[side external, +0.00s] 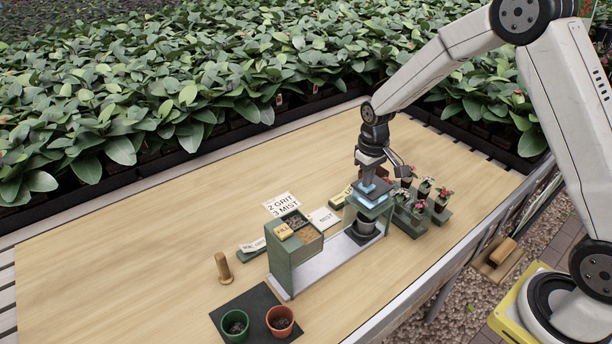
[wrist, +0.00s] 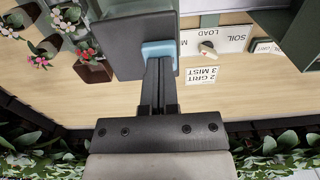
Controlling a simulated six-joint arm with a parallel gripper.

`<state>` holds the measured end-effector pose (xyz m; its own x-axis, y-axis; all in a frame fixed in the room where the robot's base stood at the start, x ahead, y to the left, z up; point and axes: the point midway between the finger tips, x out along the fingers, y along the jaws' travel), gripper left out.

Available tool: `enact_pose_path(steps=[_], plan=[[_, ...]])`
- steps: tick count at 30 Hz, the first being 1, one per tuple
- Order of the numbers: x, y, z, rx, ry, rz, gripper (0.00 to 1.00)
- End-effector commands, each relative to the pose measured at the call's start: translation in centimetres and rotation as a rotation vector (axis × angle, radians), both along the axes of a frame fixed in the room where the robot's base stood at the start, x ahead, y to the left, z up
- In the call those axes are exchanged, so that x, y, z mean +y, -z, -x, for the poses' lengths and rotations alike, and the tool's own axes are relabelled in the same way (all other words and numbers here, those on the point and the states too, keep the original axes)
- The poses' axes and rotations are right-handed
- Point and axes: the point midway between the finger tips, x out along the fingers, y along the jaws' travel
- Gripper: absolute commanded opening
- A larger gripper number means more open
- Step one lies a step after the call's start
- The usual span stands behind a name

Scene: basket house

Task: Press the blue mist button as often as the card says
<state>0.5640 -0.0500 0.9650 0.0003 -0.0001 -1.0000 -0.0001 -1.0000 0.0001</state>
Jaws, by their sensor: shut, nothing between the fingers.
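The card (side external: 283,204) lies on the table behind the station and reads "2 GRIT 3 MIST". It also shows upside down in the wrist view (wrist: 202,76). The blue mist button (side external: 380,188) is on top of the green housing at the right end of the station. In the wrist view the blue button (wrist: 188,46) shows partly behind my fingers. My gripper (side external: 367,184) is shut and empty, pointing down with its fingertips at the blue button. I cannot tell whether they touch it. A dark pot (side external: 362,230) stands under the housing.
A green bin (side external: 295,262) with a yellow button (side external: 283,231) stands at the station's left end. A wooden peg (side external: 223,268), a green pot (side external: 235,327) and a terracotta pot (side external: 280,320) stand further left. Potted flowers (side external: 420,205) crowd the right side. The table's left is clear.

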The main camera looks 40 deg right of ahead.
Motion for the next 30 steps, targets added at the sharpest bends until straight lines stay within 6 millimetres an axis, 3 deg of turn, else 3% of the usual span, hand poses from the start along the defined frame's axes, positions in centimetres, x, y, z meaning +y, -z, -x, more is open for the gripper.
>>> enact_pose_path(steps=[16, 30], plan=[[0.0, 0.5, 0.0, 0.001, 0.0, 0.0, 0.0], [0.0, -1.2, 0.0, 0.0, 0.0, 0.0, 0.0]])
